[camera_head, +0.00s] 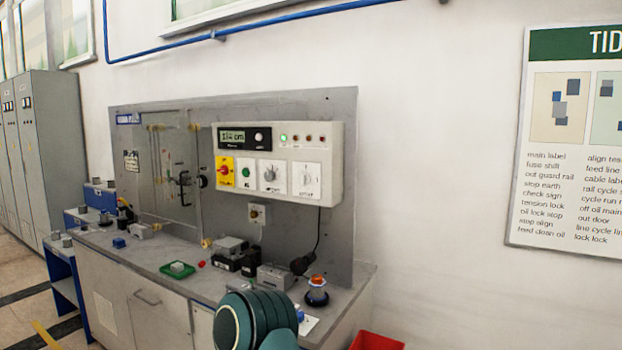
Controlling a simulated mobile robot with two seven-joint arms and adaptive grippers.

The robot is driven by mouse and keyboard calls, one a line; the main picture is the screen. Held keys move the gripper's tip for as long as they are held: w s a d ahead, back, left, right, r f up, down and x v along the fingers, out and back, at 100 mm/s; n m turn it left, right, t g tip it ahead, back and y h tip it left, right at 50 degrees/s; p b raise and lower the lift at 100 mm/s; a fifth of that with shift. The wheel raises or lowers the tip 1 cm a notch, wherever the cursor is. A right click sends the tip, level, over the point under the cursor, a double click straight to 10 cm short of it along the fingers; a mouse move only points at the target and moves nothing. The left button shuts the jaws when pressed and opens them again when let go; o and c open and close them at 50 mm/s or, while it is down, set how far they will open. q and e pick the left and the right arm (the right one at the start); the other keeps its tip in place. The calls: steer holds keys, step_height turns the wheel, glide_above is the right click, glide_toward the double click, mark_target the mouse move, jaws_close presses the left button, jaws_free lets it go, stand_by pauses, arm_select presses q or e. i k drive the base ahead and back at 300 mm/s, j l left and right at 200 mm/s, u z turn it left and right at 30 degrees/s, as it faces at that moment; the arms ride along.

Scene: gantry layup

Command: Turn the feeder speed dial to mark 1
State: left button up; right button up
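A light grey control box (331,150) is mounted on the upright grey panel. A grey round knob on a white plate (271,174) looks like the feeder speed dial. Its marks and pointer are too small to read. A second white plate with a smaller switch (307,179) is to its right. Left of the dial are a green button (246,173) and a red stop button on a yellow plate (225,170). A lit display (233,137) is above. A dark green rounded arm link of mine shows at the bottom centre, well below the box. Neither gripper shows.
The bench top (213,283) carries a green tray (178,269), grey and black blocks (236,256), and an orange-topped dark item (317,291) at its right end. A black cable hangs below the box. A red bin (377,341) is on the floor. The space before the box looks clear.

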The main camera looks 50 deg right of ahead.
mark_target(270, 175)
steer(key=z, duration=1.4)
steer(key=i+j+z, duration=0.1)
steer(key=i+j, duration=0.35)
steer(key=j, duration=0.25)
steer(key=i+j+z, duration=0.25)
steer(key=i+j, duration=0.2)
steer(key=j, duration=0.3)
steer(key=i+j+z, duration=0.1)
steer(key=j, duration=0.3)
steer(key=i+j, duration=0.25)
steer(key=j, duration=0.15)
steer(key=z, duration=0.05)
